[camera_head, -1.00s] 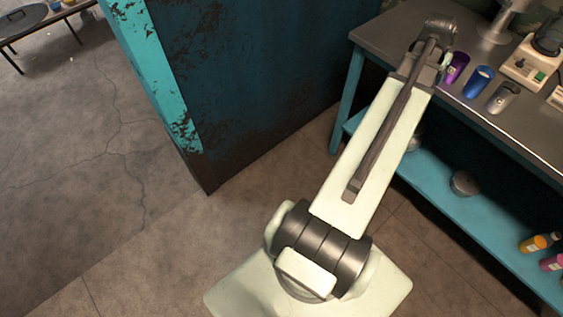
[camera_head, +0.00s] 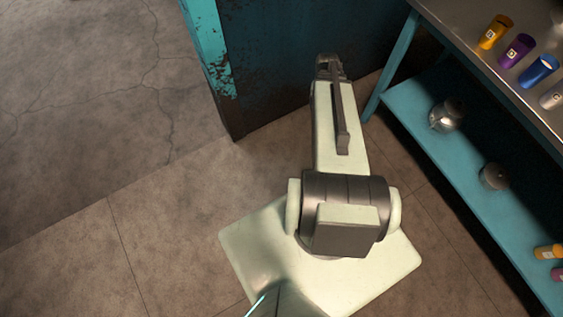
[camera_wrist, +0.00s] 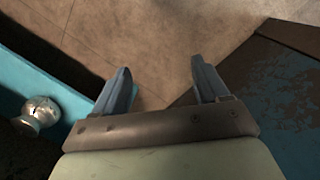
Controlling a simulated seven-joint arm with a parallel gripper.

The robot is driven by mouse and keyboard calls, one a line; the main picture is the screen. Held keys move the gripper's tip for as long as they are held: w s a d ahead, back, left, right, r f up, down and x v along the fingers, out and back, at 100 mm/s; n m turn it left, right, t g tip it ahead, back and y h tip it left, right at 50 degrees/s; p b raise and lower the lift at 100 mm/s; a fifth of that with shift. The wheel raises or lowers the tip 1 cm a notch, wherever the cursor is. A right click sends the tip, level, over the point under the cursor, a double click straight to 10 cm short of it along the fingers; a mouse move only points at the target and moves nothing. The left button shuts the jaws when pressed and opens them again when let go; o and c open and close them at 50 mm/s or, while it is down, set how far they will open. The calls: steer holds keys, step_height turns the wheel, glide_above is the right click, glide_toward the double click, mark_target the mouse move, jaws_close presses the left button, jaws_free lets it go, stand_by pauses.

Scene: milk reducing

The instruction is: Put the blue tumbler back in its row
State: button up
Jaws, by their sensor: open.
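The blue tumbler (camera_head: 538,71) stands on the metal top of the teal bench in the head view. In the head view my arm points away from me, left of the bench, and the fingers are hidden. My gripper is clear of all the tumblers.
The teal bench (camera_head: 440,125) has a lower shelf with a metal pot (camera_head: 446,115), another round metal item (camera_head: 494,176) and orange and pink bottles (camera_head: 549,252). A dark rusty panel (camera_head: 285,60) with a teal edge stands behind my arm. The floor (camera_head: 90,130) at left is clear.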

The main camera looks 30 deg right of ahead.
steer(key=s+a+f+n+g, duration=0.1)
steer(key=s+a+f+n, duration=0.15)
steer(key=a+f, duration=0.45)
steer(key=s+a+f+n+g, duration=0.2)
steer(key=s+a, duration=0.1)
steer(key=a, duration=0.7)
steer(key=s+a+f+n+g, duration=0.2)
steer(key=s+a+f, duration=0.4)
steer(key=s+a, duration=0.5)
steer(key=shift+s+a+n, duration=0.4)
steer(key=shift+s+n, duration=0.45)
steer(key=shift+s, duration=0.15)
